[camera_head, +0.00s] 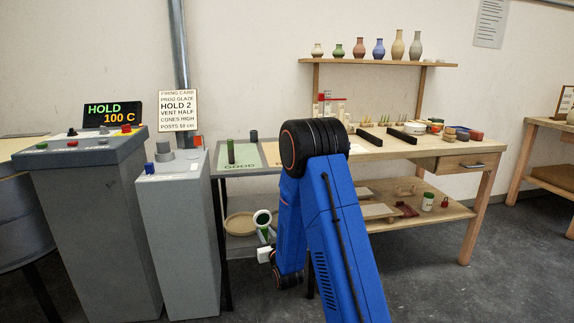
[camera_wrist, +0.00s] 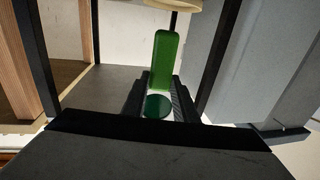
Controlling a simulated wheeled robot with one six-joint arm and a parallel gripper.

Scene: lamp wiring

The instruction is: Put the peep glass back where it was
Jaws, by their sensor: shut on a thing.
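My gripper (camera_wrist: 158,96) is shut, with its dark fingers on either side of a green piece that I take to be the peep glass (camera_wrist: 166,60). Its long green bar sticks out beyond the fingertips, and a dark green disc (camera_wrist: 157,107) shows between the fingers. In the head view, my gripper (camera_head: 266,240) is low, below the table top. A round piece with a pale rim and dark middle (camera_head: 262,218) shows just above it, with green below. My blue arm hides part of this area.
A round tan tray (camera_head: 240,224) lies beside my gripper. A grey pedestal (camera_head: 180,230) stands left. A wooden bench (camera_head: 400,150) with a lower shelf stands right.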

